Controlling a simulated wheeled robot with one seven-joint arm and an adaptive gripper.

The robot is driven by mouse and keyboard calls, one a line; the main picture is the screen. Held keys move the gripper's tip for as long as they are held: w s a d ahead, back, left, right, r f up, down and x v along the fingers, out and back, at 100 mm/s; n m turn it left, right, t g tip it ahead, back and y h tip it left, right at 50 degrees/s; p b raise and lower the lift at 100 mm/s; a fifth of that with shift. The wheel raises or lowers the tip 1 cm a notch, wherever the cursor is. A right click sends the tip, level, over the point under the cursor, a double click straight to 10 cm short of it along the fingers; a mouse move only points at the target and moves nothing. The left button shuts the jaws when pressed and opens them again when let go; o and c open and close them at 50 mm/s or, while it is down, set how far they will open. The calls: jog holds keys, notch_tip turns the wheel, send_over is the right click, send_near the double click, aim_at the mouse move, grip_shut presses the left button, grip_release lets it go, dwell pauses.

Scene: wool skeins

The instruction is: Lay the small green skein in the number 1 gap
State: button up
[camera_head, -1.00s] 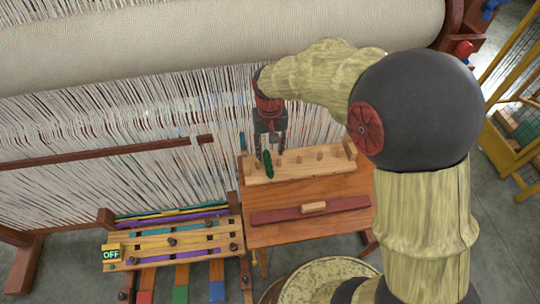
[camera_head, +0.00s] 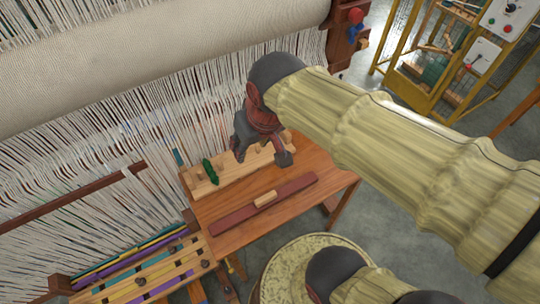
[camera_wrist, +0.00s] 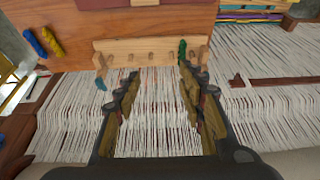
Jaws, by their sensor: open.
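The small green skein (camera_head: 210,171) sits on the pegged wooden rack (camera_head: 204,187), near the rack's left end in the head view. It also shows in the wrist view (camera_wrist: 182,50), near the rack's right end (camera_wrist: 120,46). It seems to rest among the pegs. I cannot read any gap numbers. My gripper (camera_head: 262,152) is open and empty, to the right of the skein and apart from it. In the wrist view its spread fingers (camera_wrist: 159,70) have only warp threads and part of the rack beyond them.
The rack stands at the back of a wooden table (camera_head: 300,165), which bears a dark red bar (camera_head: 240,213). The loom's warp threads (camera_head: 110,130) rise close behind. Blue (camera_wrist: 35,42) and yellow (camera_wrist: 53,42) pieces show at the table's side. A yellow frame (camera_head: 400,85) stands right.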

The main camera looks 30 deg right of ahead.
jog(key=s+d+t, duration=0.1)
jog(key=s, duration=0.4)
jog(key=shift+s+d+r, duration=0.3)
jog(key=shift+s+r, duration=0.1)
jog(key=shift+r, duration=0.05)
